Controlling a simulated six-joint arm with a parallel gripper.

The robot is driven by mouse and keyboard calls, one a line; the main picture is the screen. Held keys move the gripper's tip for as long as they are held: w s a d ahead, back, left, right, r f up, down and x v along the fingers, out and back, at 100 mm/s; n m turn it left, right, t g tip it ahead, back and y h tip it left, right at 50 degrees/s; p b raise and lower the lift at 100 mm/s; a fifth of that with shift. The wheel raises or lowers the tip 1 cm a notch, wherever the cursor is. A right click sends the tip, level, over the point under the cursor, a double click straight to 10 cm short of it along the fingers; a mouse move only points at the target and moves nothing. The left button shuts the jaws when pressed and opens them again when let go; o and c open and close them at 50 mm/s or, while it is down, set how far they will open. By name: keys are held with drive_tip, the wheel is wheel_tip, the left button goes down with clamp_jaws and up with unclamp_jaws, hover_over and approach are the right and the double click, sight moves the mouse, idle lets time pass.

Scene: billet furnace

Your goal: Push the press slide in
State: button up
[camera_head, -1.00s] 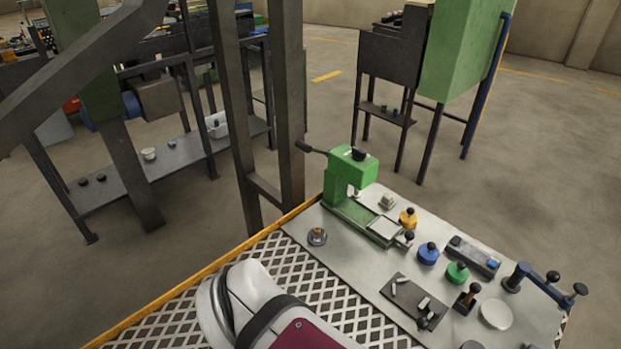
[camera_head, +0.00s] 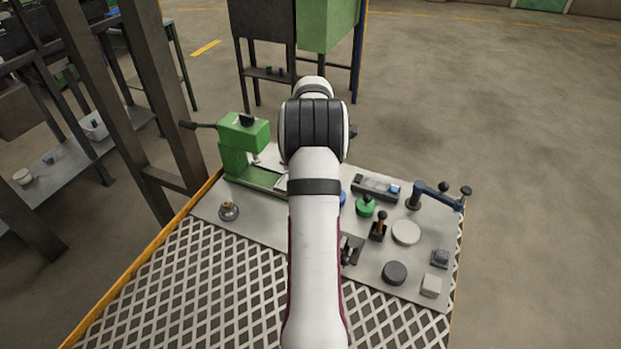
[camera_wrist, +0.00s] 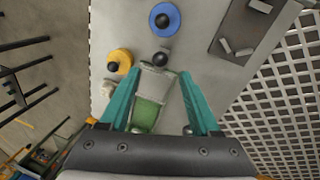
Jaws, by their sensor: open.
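The green press (camera_head: 243,148) stands at the back left of the grey work plate, its lever pointing left. Its slide is mostly hidden behind my arm in the head view. In the wrist view, the pale slide plate (camera_wrist: 156,81) lies over the green press base (camera_wrist: 146,113), with a dark knob (camera_wrist: 161,58) at its outer end. My gripper (camera_wrist: 160,75) has two teal fingers, open and empty, one on each side of the slide in the picture. I cannot tell whether they touch it. My gripper is hidden in the head view.
A yellow knobbed piece (camera_wrist: 120,61) and a blue one (camera_wrist: 165,19) stand near the slide. A dark tray with small parts (camera_wrist: 246,28) lies beyond. A blue clamp (camera_head: 435,195) stands at the right. Open mesh (camera_head: 190,280) fills the front.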

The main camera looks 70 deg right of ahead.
drive_tip(key=f, duration=0.2)
drive_tip(key=d+f, duration=0.1)
drive_tip(key=f, duration=0.4)
drive_tip(key=shift+w+d, duration=0.15)
clamp_jaws()
drive_tip(key=shift+w, duration=0.1)
idle(1.0)
